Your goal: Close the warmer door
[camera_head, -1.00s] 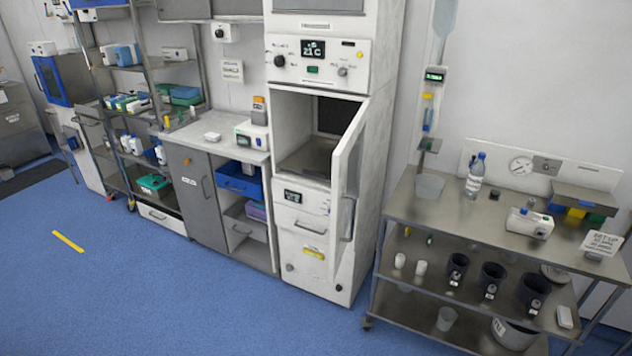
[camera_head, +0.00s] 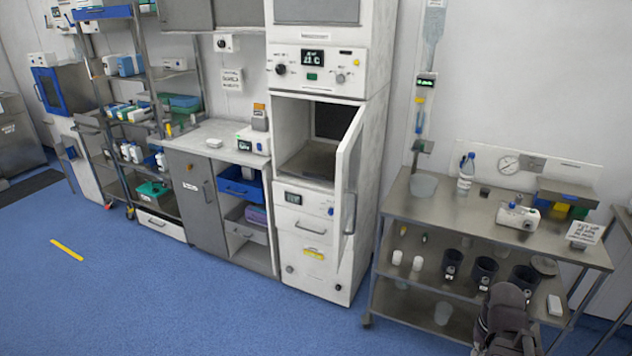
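The warmer (camera_head: 372,170) is a tall white cabinet in the middle of the view, with a display and knobs above its open compartment (camera_head: 308,160). Its door (camera_head: 347,185) is hinged on the right and stands wide open, swung out toward me. A vertical grey handle (camera_head: 349,213) is on the door. The compartment looks empty, with a bare floor. A dark grey part of my arm (camera_head: 506,318) shows at the bottom right, in front of the steel cart and well apart from the door. My gripper's fingers cannot be made out.
A steel cart (camera_head: 400,207) stands right of the warmer, with a bottle (camera_head: 466,173), a white device (camera_head: 517,217) and several dark cups on it. A counter and shelving (camera_head: 150,75) stand to the left. The blue floor (camera_head: 190,300) in front is clear.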

